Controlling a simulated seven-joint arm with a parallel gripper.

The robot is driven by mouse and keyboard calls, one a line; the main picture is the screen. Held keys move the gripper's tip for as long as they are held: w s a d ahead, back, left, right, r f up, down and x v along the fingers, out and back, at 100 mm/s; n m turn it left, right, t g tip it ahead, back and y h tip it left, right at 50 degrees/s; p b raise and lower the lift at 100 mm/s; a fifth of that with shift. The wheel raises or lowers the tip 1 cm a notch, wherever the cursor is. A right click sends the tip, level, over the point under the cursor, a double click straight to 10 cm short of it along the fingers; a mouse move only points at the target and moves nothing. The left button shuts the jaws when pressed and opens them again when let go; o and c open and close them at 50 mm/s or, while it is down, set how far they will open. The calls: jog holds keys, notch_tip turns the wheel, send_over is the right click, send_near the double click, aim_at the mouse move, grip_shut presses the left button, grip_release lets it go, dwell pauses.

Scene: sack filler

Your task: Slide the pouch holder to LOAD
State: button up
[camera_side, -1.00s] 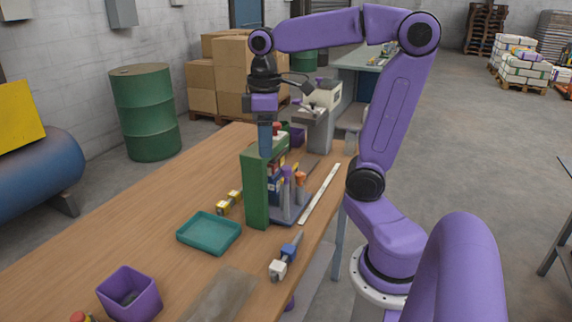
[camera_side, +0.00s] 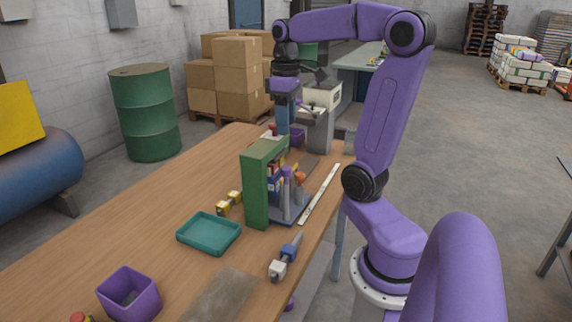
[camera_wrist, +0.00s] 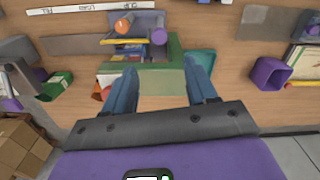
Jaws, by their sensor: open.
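The likely pouch holder is a grey carriage (camera_side: 287,215) with upright posts, one purple-topped and one orange-topped, beside a green frame (camera_side: 258,188). The wrist view shows the green frame (camera_wrist: 152,78) and the grey carriage with an orange cylinder (camera_wrist: 124,25) above it. A white label strip (camera_side: 319,194) runs along the right side. Its lettering shows in the wrist view (camera_wrist: 95,8), upside down and partly legible. My gripper (camera_side: 284,135) is above and beyond the green frame. Its blue fingers are apart in the wrist view (camera_wrist: 162,88), with nothing seen held between them.
A teal tray (camera_side: 209,234), a purple bin (camera_side: 130,293), a yellow-and-white tool (camera_side: 229,203) and a blue-and-white tool (camera_side: 286,258) sit on the wooden table (camera_side: 150,215). A grey machine (camera_side: 318,118) stands at the far end. The table's left side is mostly clear.

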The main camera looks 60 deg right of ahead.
aim_at(286, 167)
notch_tip(286, 167, down, 13)
jog(key=shift+r, duration=0.2)
dwell(0.3)
grip_shut()
jog(key=shift+d, duration=0.1)
